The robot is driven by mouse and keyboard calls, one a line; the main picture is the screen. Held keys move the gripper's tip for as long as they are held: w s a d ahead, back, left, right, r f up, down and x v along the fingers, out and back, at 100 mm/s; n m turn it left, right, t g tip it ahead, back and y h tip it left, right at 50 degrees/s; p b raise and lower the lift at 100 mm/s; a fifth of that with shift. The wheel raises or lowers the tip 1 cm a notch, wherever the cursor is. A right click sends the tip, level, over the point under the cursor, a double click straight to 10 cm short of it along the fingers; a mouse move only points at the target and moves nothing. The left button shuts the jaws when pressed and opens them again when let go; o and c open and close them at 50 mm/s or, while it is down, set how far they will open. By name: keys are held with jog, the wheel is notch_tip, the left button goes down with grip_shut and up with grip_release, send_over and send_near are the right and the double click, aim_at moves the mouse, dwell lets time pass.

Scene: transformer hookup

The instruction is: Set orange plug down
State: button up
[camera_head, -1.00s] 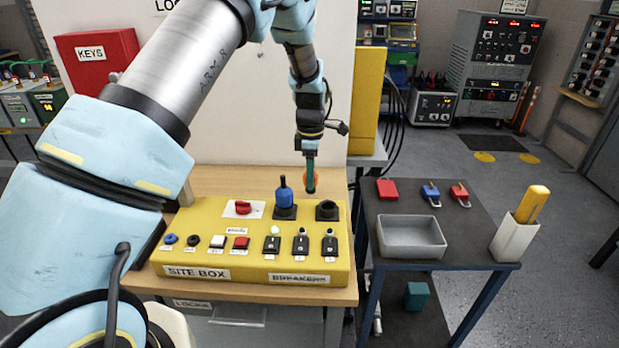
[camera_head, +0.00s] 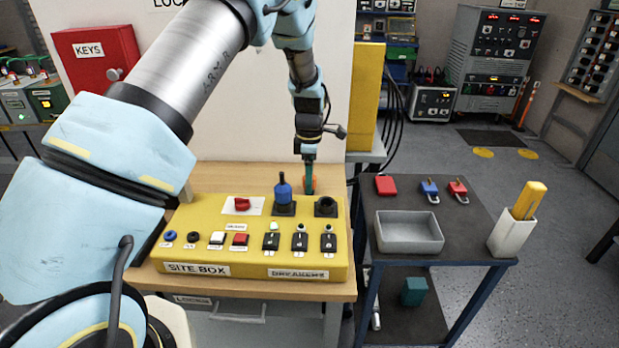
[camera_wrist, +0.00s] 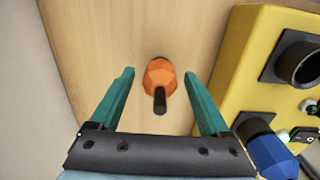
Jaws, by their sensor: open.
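The orange plug (camera_wrist: 159,78), with a dark stub on its end, is on the wooden bench top (camera_wrist: 130,25) behind the yellow site box. In the wrist view it lies between the two teal fingers of my gripper (camera_wrist: 160,88), with a visible gap on each side. My gripper is open and touches neither side of the plug. In the head view my gripper (camera_head: 309,178) is low behind the box, and the orange plug (camera_head: 313,185) shows partly behind the fingers.
The yellow site box (camera_head: 200,258) stands in front, with a blue plug (camera_head: 283,190) in one socket and an empty black socket (camera_head: 326,206) to its right. A white wall rises behind the bench. A dark side table (camera_head: 460,230) holds a grey tray (camera_head: 408,246) and padlocks.

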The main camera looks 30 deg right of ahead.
notch_tip(320, 180, up, 12)
jog(key=b, duration=0.4)
jog(key=shift+r, duration=0.15)
jog(key=w+a+m, duration=0.1)
jog(key=a+m, duration=0.4)
jog(key=a, duration=1.6)
jog(key=s+a+m+t, duration=0.1)
jog(key=s+a+m, duration=0.7)
jog(key=a, duration=1)
jog(key=s, duration=0.4)
jog(key=shift+s+f+t, duration=0.15)
jog(key=shift+f+t, duration=0.15)
jog(key=shift+f, duration=0.1)
